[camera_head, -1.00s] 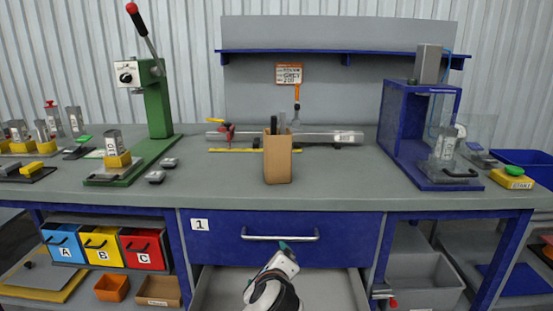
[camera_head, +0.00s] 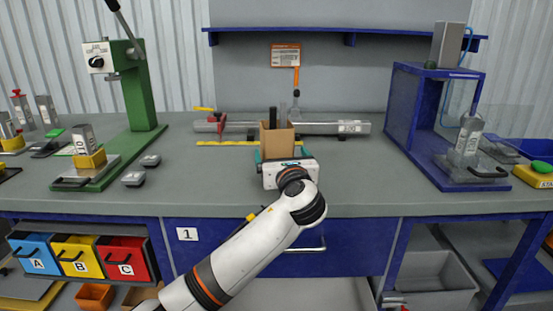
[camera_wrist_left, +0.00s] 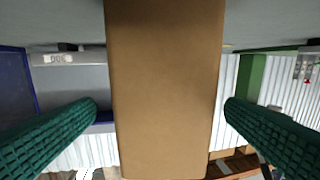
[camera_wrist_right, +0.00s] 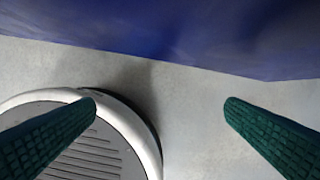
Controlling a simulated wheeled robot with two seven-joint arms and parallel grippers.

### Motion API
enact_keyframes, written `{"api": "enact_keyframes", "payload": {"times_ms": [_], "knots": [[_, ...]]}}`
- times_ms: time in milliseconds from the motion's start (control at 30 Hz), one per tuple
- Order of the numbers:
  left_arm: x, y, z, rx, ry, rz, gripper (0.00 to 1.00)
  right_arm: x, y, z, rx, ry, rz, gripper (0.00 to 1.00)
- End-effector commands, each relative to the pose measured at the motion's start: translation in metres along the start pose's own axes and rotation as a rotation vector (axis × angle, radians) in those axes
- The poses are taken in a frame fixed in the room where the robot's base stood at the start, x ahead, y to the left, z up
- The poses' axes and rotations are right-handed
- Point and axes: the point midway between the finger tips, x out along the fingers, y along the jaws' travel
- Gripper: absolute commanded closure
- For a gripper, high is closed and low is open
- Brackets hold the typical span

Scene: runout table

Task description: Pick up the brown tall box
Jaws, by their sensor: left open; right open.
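The brown tall box (camera_head: 277,140) stands upright on the grey worktop, with dark and grey tool ends showing above its open top. My left gripper (camera_head: 285,165) is directly in front of the box and hides its lower part. In the left wrist view the box (camera_wrist_left: 165,85) fills the middle, and the open green-padded fingers (camera_wrist_left: 165,112) lie to either side of it with gaps visible. My right gripper (camera_wrist_right: 162,105) is open and empty in its wrist view, above the pale floor; it is not seen in the head view.
Behind the box lie a grey metal bar (camera_head: 310,128) and a yellow rule (camera_head: 225,143). A green press (camera_head: 147,95) stands left and a blue frame (camera_head: 410,110) right. The worktop (camera_head: 350,175) beside the box is clear. A blue drawer front (camera_head: 240,235) is below.

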Motion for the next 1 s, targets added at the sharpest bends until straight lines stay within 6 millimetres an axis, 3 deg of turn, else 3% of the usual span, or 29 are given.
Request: {"api": "enact_keyframes", "payload": {"times_ms": [400, 700, 1000], "knots": [[0.049, -0.003, 0.002, -0.001, -0.002, -0.001, 0.06, -0.028, -0.002, 0.009, 0.003, -0.015, -0.003, 0.07], [0.053, -0.003, 0.001, -0.002, -0.002, 0.001, 0.06, -0.031, -0.002, 0.01, 0.003, -0.017, -0.003, 0.07], [0.053, -0.003, 0.002, -0.001, -0.002, 0.001, 0.54, -0.031, -0.002, 0.01, 0.003, -0.017, -0.003, 0.07]]}}
